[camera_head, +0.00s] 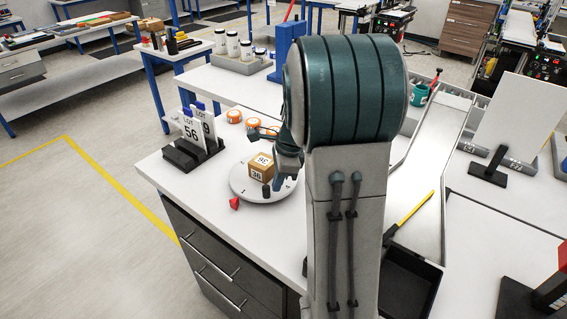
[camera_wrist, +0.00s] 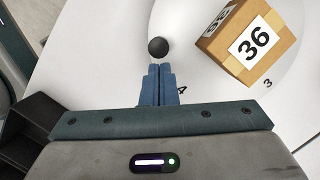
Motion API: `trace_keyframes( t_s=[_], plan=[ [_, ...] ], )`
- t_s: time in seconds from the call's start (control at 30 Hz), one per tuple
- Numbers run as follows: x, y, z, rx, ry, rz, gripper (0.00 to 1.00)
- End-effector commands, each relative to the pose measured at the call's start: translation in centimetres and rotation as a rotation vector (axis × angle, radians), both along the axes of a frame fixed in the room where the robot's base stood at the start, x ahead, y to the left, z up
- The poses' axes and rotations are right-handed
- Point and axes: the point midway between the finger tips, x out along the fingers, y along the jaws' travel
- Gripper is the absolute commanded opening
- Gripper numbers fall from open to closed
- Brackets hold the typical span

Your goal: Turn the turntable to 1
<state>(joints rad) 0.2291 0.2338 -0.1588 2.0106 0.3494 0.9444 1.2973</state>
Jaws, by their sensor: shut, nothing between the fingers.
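The turntable (camera_head: 240,184) is a round white disc on the white bench, with small numerals near its rim. A brown box (camera_head: 261,170) labelled 36 sits on it; the box also shows in the wrist view (camera_wrist: 240,40). A dark round-topped knob (camera_head: 266,191) stands on the disc and shows as a black ball (camera_wrist: 158,47) in the wrist view. A red pointer (camera_head: 234,203) lies beside the disc's front-left edge. My gripper (camera_wrist: 158,68) is shut and empty, its blue fingertips just short of the knob; contact is unclear. Numerals 4 and 3 show near the rim.
Card holders with LOT signs (camera_head: 192,132) stand left of the turntable, and orange-topped jars (camera_head: 252,125) behind it. A metal chute (camera_head: 432,150) and a black bin (camera_head: 408,285) are to the right. My arm hides part of the bench.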

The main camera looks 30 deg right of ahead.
Motion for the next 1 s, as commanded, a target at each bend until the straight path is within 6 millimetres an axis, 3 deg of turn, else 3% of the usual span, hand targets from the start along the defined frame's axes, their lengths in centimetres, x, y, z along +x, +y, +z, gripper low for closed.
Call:
trace_keyframes(
  t_s=[0.5,0.7,1.0],
  plan=[
    [-0.8,-2.5,10.4,-0.002,-0.002,-0.001,0.00],
    [-0.9,-2.9,12.2,0.000,-0.001,-0.001,0.00],
    [-1.0,-2.9,12.4,0.000,0.001,-0.001,0.00]
  ],
)
